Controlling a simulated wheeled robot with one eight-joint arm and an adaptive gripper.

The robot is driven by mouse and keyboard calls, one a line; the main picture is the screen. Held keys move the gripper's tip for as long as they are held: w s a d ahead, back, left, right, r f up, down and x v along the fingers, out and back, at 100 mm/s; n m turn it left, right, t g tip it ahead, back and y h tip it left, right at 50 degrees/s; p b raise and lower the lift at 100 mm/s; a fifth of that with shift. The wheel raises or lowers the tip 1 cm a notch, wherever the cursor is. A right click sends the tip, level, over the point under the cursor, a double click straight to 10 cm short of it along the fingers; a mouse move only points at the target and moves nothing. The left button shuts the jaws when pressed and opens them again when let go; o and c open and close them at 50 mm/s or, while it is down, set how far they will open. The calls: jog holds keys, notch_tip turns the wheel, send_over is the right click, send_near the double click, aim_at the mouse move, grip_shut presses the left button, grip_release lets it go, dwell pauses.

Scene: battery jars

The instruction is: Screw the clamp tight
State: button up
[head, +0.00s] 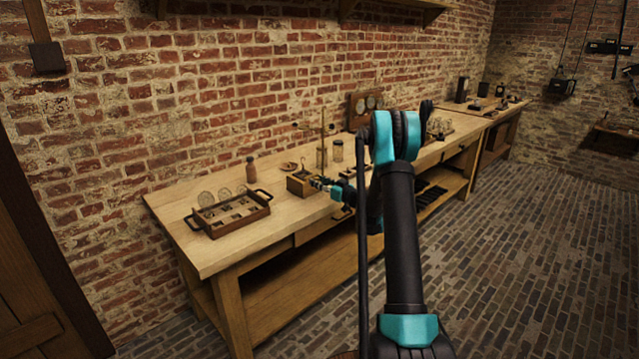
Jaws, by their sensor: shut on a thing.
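My gripper (320,183) is at the right side of a small wooden box (298,187) on the workbench, with its fingers pointing left. It is shut on a small part at the box's edge, seemingly the clamp, which is too small and too covered by the fingers to make out. A thin wire or hook stands up from the box. Whether the clamp sits tight cannot be seen from here.
On the workbench (168,206), a handled tray (232,215) with discs stands left, beside a brown bottle (251,170). My arm hides part of the bench's right side.

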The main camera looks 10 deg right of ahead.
jog(key=m, duration=1.9)
jog(key=shift+m, duration=0.4)
jog(key=m, duration=1.2)
jog(key=shift+f+m, duration=0.1)
jog(key=shift+m, duration=0.3)
jog(key=m, duration=1.2)
jog(key=shift+m, duration=0.3)
jog(key=m, duration=0.6)
